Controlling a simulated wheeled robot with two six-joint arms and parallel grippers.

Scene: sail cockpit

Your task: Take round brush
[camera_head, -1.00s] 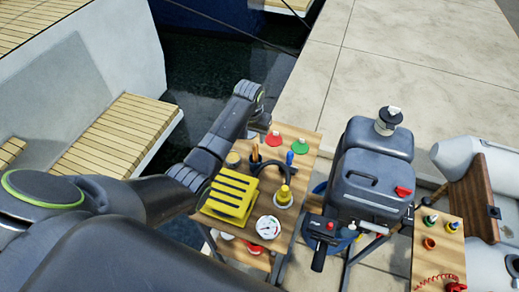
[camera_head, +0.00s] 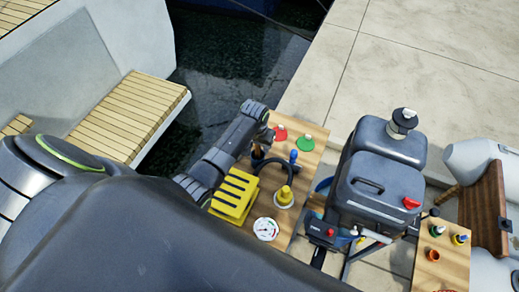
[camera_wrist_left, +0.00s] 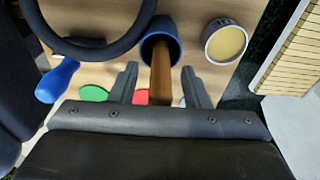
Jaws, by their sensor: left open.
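The round brush appears to be the item with a brown wooden handle (camera_wrist_left: 161,75) standing out of a dark blue cup-like part (camera_wrist_left: 158,38) in the left wrist view. In the head view it shows small on the wooden table (camera_head: 257,153), partly behind my arm. My left gripper (camera_wrist_left: 160,88) is open, one finger on each side of the handle, without visibly closing on it. In the head view my left gripper (camera_head: 264,130) is over the table's far left edge. My right gripper is not in view.
Beside the brush are a blue-handled item (camera_head: 293,156), a dark curved hose (camera_head: 277,166) and a round tin (camera_wrist_left: 226,42). An outboard motor (camera_head: 380,185) stands right.

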